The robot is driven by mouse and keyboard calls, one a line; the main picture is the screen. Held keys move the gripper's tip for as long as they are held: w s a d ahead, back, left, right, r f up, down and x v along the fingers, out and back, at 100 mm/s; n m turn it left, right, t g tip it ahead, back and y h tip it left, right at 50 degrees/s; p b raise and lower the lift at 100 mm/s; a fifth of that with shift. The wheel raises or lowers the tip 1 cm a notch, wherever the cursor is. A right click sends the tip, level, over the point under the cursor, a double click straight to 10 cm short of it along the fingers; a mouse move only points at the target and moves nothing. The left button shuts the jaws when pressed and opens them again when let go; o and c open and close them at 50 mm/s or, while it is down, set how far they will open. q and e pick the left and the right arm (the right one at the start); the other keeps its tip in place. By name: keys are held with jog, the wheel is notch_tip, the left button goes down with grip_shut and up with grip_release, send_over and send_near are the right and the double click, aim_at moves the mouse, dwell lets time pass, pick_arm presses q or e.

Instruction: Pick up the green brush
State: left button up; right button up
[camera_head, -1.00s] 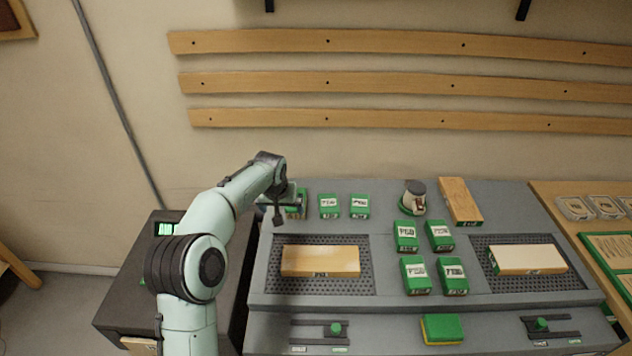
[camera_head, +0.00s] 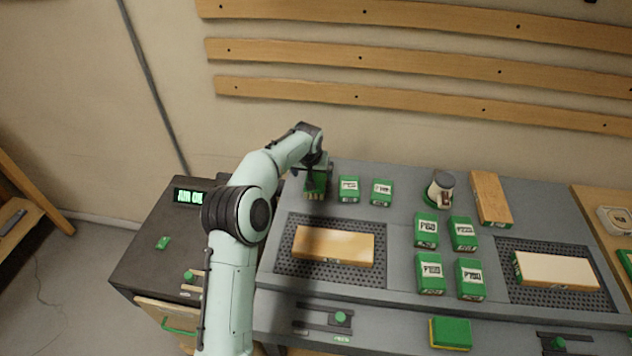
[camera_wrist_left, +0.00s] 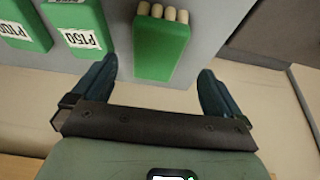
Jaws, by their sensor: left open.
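The green brush (camera_wrist_left: 162,48) has a green body with a row of cream bristle tufts at one end. In the head view the brush (camera_head: 316,186) stands at the back left of the grey bench, tufts toward the front, partly hidden by my gripper. My left gripper (camera_wrist_left: 157,68) is open, its two dark fingers on either side of the brush's near end with gaps on both sides. In the head view my left gripper (camera_head: 318,165) is at the brush's back end, its fingers hard to make out. My right gripper is not in view.
Green labelled boxes (camera_head: 348,189) stand just right of the brush, close to one finger. A mug-like container (camera_head: 439,190) and a wooden block (camera_head: 491,199) are farther right. A wooden block (camera_head: 333,246) lies on a perforated mat in front. The wall (camera_head: 400,131) is behind.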

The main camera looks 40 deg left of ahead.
aim_at(316, 177)
pick_arm(q)
jog(key=w+f, duration=0.1)
jog(key=f, duration=0.1)
jog(key=w+f+p, duration=0.1)
jog(key=shift+w+a+f, duration=0.35)
jog(key=shift+a+f, duration=0.05)
jog(key=shift+f, duration=0.15)
jog(key=shift+s, duration=0.2)
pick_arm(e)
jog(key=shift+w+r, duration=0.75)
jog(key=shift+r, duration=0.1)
pick_arm(q)
jog(key=shift+f, duration=0.2)
